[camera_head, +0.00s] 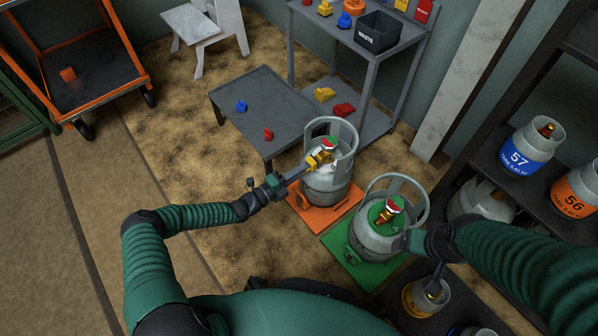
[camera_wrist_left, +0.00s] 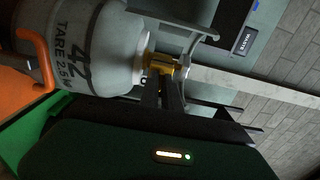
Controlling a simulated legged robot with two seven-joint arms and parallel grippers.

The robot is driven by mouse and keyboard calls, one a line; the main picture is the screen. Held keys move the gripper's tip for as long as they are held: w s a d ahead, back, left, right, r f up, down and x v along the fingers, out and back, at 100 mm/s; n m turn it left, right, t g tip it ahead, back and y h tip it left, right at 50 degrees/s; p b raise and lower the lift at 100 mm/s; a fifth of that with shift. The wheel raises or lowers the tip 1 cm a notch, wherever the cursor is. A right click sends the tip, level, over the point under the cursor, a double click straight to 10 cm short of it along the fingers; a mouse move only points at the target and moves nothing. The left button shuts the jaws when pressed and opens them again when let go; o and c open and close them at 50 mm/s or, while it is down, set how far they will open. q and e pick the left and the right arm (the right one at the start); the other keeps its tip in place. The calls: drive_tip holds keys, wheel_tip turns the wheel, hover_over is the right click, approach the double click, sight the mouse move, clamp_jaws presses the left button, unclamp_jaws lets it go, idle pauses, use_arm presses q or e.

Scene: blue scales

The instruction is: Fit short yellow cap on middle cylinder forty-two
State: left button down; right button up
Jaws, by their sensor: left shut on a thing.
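The grey cylinder forty-two (camera_wrist_left: 85,45) shows its number in the left wrist view. In the head view this cylinder (camera_head: 326,184) stands upright on an orange scale (camera_head: 310,212), inside its collar ring. My left gripper (camera_head: 315,163) reaches through the collar opening and is shut on a short yellow cap (camera_head: 323,157) at the valve. The yellow cap (camera_wrist_left: 165,65) shows between the fingers in the left wrist view, against the valve side; how far it sits on is unclear.
Another grey cylinder (camera_head: 374,236) with a red-topped valve stands on a green scale (camera_head: 347,262) close by. A low grey table (camera_head: 262,105) holds blue and red caps. A waste bin (camera_head: 377,32) sits on the bench behind. Shelves (camera_head: 480,155) with cylinders fill the right.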

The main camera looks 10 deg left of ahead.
use_arm(q)
drive_tip(key=shift+b+x, duration=0.35)
drive_tip(key=shift+x, duration=0.7)
drive_tip(key=c, duration=1.5)
unclamp_jaws()
